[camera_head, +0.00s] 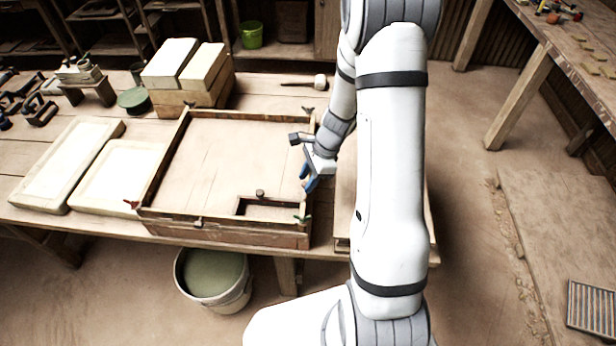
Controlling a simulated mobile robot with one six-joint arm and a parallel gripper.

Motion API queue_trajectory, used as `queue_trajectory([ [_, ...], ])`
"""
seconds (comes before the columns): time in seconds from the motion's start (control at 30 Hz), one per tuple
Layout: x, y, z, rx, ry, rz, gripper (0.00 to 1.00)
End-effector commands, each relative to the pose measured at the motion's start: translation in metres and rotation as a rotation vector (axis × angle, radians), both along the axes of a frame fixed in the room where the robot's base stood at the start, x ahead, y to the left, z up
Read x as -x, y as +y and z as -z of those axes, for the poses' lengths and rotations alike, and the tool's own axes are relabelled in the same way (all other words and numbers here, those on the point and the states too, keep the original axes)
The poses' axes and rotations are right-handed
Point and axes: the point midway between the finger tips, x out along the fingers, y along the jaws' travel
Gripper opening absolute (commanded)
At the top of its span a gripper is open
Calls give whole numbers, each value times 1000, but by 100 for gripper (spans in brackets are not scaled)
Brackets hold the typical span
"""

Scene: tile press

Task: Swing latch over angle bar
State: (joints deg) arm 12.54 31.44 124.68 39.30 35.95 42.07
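The press frame (175,165) is a shallow wooden box on the workbench, with raised bars along its edges. A small green latch-like piece (302,218) sits at its near right corner, and a red one (131,204) at its near left corner. Dark small pieces (308,109) show at the far corners. Which piece is the task's latch, and which bar is the angle bar, I cannot tell for certain. My gripper (308,180), with blue fingertips, points down by the frame's right side, behind the green piece. Its finger gap is too small to judge, and any contact is unclear.
Two pale tile moulds (68,165) lie left of the frame. Pale blocks (185,65) and a mallet (319,81) lie behind it. A bucket (213,280) stands on the floor below the bench's near edge. My arm hides part of the bench's right end.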

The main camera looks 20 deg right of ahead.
Motion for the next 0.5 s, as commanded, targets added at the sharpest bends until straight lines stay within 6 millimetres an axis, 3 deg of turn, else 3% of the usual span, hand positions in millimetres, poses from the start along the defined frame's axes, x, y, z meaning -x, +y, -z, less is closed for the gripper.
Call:
queue_trajectory([
  [0.4,0,0,0,0,0,0,0],
  [0.5,0,0,0,0,0,0,0],
])
